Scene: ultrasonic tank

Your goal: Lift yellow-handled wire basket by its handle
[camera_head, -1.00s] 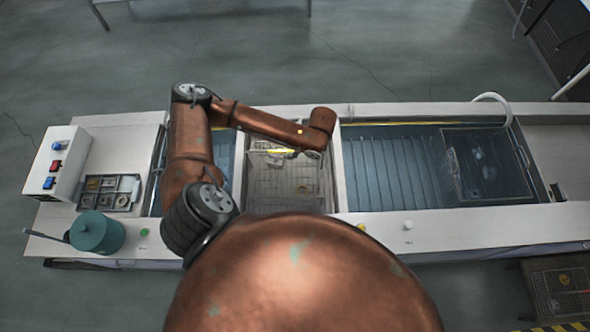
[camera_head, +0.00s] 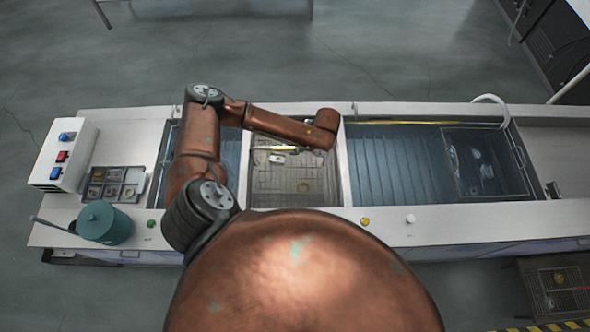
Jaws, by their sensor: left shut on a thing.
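The yellow handle (camera_head: 285,148) of the wire basket shows as a short yellow bar at the back of the middle basin, just below my left forearm. The basket's wire mesh is too faint to trace against the basin floor, so its height is hard to tell. My left gripper (camera_head: 308,149) is at the right end of the handle and shut on it. Its fingers are mostly hidden under my copper wrist. A small pale piece below the handle cannot be made out. My right gripper is not in view.
The middle basin (camera_head: 265,201) has a round drain. The right tank (camera_head: 390,165) holds blue liquid and a clear box (camera_head: 484,160). On the left stand a switch box (camera_head: 62,155), a parts tray (camera_head: 112,185) and a teal pot (camera_head: 104,224).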

